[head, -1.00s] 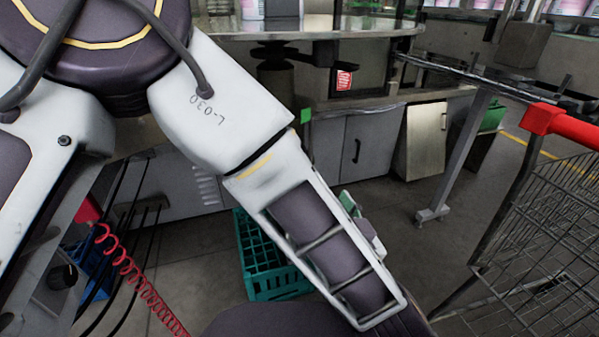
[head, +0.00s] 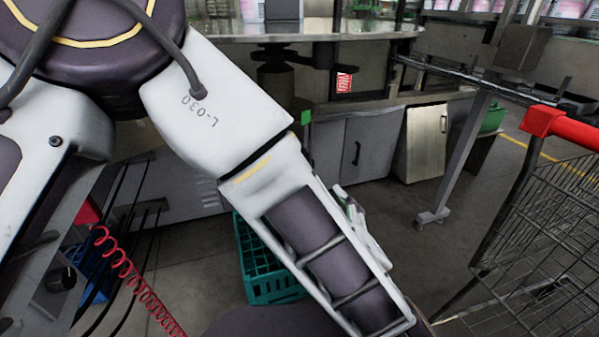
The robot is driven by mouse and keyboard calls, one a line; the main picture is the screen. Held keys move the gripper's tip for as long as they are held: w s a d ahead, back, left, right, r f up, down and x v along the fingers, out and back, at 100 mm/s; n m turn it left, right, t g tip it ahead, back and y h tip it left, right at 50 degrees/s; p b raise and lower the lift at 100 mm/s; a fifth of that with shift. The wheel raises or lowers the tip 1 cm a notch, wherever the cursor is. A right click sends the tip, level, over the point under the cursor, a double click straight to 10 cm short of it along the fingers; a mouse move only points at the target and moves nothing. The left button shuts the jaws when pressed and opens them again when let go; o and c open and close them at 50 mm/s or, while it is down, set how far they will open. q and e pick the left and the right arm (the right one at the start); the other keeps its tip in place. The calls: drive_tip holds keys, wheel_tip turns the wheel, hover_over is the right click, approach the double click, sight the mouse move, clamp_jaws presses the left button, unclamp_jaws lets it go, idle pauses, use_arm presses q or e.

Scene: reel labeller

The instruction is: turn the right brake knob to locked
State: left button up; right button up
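A dark round knob (head: 62,278) with a light mark shows on a grey panel at the lower left edge of the head view. I cannot tell whether it is the right brake knob or how it is set. My white and dark arm, marked L-030, crosses the picture from the upper left to the bottom and hides much of the middle. Neither gripper is in view.
A red coiled cable (head: 125,272) hangs beside the panel. A teal crate (head: 272,288) stands on the floor behind my arm. A wire cart (head: 545,215) with a red handle is at the right. Grey cabinets (head: 368,150) line the back. Some floor is clear between cart and cabinets.

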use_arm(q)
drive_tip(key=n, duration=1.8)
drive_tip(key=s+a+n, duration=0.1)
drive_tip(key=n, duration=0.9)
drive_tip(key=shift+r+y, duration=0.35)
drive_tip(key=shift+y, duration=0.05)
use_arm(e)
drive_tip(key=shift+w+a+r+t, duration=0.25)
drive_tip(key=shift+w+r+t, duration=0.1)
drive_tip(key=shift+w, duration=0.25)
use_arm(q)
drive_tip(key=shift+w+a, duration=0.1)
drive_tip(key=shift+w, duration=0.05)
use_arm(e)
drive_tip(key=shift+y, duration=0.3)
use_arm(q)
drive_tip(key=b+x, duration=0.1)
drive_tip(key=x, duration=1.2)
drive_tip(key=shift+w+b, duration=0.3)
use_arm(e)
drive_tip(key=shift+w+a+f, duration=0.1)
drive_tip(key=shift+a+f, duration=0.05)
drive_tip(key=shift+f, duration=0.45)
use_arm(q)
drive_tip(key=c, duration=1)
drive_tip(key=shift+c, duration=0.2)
